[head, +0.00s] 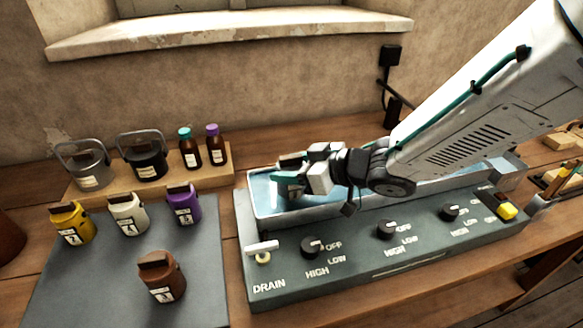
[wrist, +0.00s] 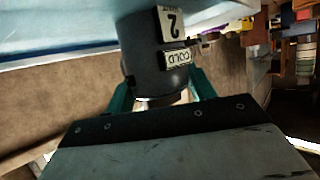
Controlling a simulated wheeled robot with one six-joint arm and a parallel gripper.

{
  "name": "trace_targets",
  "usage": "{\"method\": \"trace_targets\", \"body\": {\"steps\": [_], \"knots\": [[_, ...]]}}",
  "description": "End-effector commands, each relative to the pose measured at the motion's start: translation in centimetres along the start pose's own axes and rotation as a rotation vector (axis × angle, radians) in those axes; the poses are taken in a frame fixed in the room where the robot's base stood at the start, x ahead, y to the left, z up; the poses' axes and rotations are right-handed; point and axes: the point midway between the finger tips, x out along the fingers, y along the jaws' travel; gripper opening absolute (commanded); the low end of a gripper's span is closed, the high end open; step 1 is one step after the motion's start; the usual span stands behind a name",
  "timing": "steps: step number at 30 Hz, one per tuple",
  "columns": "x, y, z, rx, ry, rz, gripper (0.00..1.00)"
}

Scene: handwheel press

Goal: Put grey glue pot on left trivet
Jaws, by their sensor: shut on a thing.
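In the wrist view a dark grey cylindrical pot (wrist: 158,65), which looks like the grey glue pot, sits between the teal fingers of my gripper (wrist: 162,92). It bears pale labels reading "2" and "COLD". My gripper is shut on it. In the head view my gripper (head: 289,184) is over the left end of the water bath (head: 262,222). The held pot is mostly hidden there by the gripper. I cannot make out the left trivet in either view.
The bath's front panel has black knobs (head: 387,229), a drain lever (head: 262,247) and a yellow switch (head: 506,210). Yellow (head: 71,223), white (head: 128,213), purple (head: 184,204) and brown (head: 162,278) pots stand on a grey mat (head: 95,290). Handled pots and bottles stand on a board behind.

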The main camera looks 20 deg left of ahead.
Motion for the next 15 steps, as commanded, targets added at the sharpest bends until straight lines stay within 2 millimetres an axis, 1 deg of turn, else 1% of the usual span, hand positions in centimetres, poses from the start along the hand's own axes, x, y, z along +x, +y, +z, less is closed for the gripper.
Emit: {"method": "trace_targets", "body": {"steps": [3,10,14,15], "knots": [[0.13,0.10,0.45,0.000,0.003,0.002,0.00],[0.07,0.17,0.48,0.000,0.003,0.003,0.00],[0.18,0.20,0.82,0.001,0.002,0.004,0.00],[0.15,0.20,0.83,0.001,0.001,0.004,0.66]]}}
